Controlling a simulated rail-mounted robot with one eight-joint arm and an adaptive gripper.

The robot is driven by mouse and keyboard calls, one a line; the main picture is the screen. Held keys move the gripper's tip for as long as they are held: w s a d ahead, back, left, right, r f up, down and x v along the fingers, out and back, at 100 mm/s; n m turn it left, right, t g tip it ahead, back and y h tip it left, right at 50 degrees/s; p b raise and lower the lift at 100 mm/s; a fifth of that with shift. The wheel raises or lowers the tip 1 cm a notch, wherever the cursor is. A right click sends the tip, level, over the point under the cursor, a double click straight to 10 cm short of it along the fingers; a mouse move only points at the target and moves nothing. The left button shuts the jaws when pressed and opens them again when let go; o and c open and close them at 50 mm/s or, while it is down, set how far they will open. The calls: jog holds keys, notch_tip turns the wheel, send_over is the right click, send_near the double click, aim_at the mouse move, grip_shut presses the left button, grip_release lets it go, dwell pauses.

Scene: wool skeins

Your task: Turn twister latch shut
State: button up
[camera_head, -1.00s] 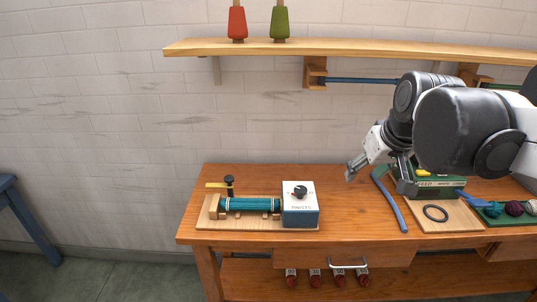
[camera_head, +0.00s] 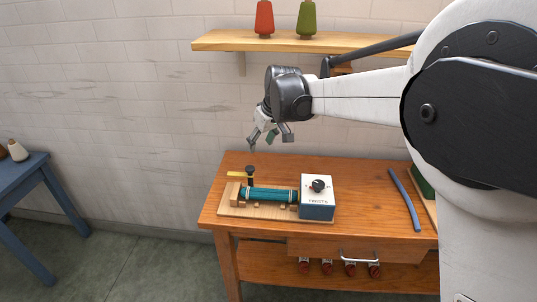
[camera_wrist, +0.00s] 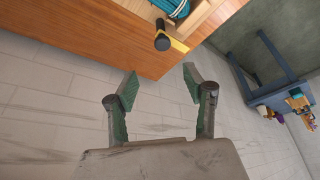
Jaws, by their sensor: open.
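The twister stands on a light wooden board (camera_head: 226,210) at the left of the workbench. It has a teal wool skein (camera_head: 268,194) and a white-and-blue box (camera_head: 317,205) with a black knob (camera_head: 318,186). The latch (camera_head: 250,175) is at the twister's left end, with a black knob on an upright post and a yellow arm pointing left. In the wrist view the latch's black knob (camera_wrist: 162,43) and yellow arm (camera_wrist: 179,46) show near the top. My gripper (camera_head: 269,142) is open and empty, above and apart from the latch; its green-padded fingers (camera_wrist: 160,85) are spread.
A wooden wall shelf (camera_head: 300,43) with red and green cones hangs behind my arm. A blue rod (camera_head: 404,199) lies on the workbench (camera_head: 365,200) to the right. A blue table (camera_head: 25,175) stands at the far left.

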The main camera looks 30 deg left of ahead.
aim_at(250, 168)
jog(key=x, duration=1.4)
jog(key=shift+s+a+f, duration=0.1)
jog(key=shift+s+a, duration=0.05)
jog(key=shift+a, duration=0.1)
jog(key=shift+c, duration=0.2)
grip_shut()
